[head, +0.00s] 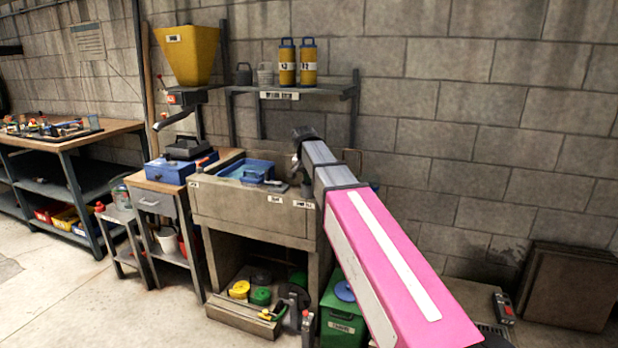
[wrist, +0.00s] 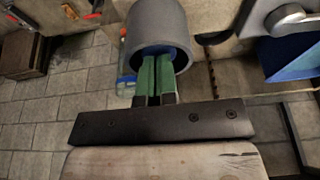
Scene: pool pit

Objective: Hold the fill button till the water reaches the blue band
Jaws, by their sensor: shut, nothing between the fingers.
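My gripper (wrist: 154,97) is shut with its green fingers together and nothing between them. In the wrist view the fingers point at the mouth of a grey round cylinder (wrist: 172,22) with blue inside it. I cannot tell whether the tips touch the blue part, or whether it is the fill button. A clear vessel with some blue (wrist: 126,86) shows partly beside the cylinder. In the head view a clear jar (head: 121,194) stands on a small stand at left. No water level can be read. My arm hides part of the sink area, and my fingers cannot be made out there.
A stone sink (head: 250,208) holds a blue tub (head: 228,167). A blue machine (head: 180,168) stands left of it under a yellow hopper (head: 187,55). A shelf (head: 275,90) hangs above. A green box (head: 341,318) stands on the floor. Floor at left is clear.

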